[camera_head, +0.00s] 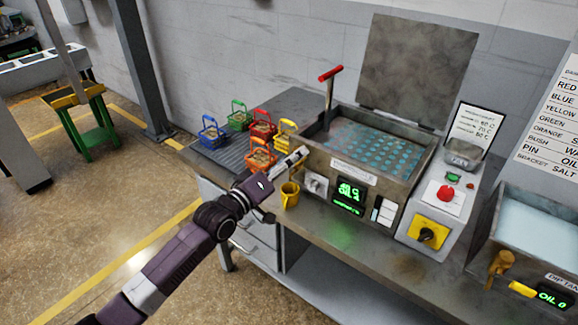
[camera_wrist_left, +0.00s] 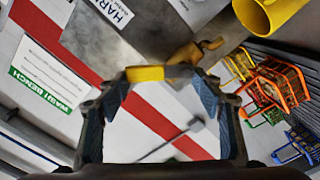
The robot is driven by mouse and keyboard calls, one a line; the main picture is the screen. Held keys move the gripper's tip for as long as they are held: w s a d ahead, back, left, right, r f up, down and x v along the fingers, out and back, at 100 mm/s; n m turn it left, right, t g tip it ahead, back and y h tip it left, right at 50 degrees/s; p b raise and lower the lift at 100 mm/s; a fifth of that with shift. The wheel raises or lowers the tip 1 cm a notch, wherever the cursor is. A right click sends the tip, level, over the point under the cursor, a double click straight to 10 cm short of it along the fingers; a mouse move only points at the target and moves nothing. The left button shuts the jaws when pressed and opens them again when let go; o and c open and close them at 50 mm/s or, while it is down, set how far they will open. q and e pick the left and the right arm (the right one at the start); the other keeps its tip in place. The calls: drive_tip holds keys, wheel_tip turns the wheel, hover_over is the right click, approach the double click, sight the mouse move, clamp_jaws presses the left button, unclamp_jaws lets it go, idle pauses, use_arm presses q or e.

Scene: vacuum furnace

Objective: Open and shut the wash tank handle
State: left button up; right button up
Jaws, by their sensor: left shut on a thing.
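The wash tank (camera_head: 385,155) is a grey box of bluish liquid, with its flat lid (camera_head: 415,65) raised behind it. My left gripper (camera_head: 294,158) is at the tank's left side. In the left wrist view the gripper (camera_wrist_left: 162,86) is shut on a yellow handle (camera_wrist_left: 146,73), which lies across its fingertips. The handle joins a brass-coloured valve (camera_wrist_left: 192,52) beside the grey tank wall. In the head view my gripper and arm hide this handle. My right gripper is not in view.
Several coloured wire baskets, such as the orange one (camera_head: 260,155), stand on the left bench top. A red-topped lever (camera_head: 330,73) rises at the tank's back left. The dip tank (camera_head: 540,225) is at right.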

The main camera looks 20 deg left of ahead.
use_arm(q)
drive_tip(key=shift+w+a+r+n, duration=0.15)
drive_tip(key=shift+a+n, duration=0.25)
drive_tip(key=shift+n, duration=0.95)
drive_tip(key=shift+w+a+f+n, duration=0.1)
drive_tip(key=shift+a+n, duration=0.25)
drive_tip(key=shift+n, duration=1.05)
drive_tip(key=shift+w+a+r+n, duration=0.15)
drive_tip(key=shift+a+n, duration=0.25)
drive_tip(key=shift+n, duration=0.95)
drive_tip(key=o, duration=1.7)
drive_tip(key=shift+f, duration=0.1)
drive_tip(key=shift+s+a+f, duration=0.15)
drive_tip(key=shift+s+a, duration=0.05)
drive_tip(key=shift+s, duration=0.35)
drive_tip(key=v, duration=1)
drive_tip(key=shift+s+a, duration=0.15)
drive_tip(key=shift+s, duration=0.25)
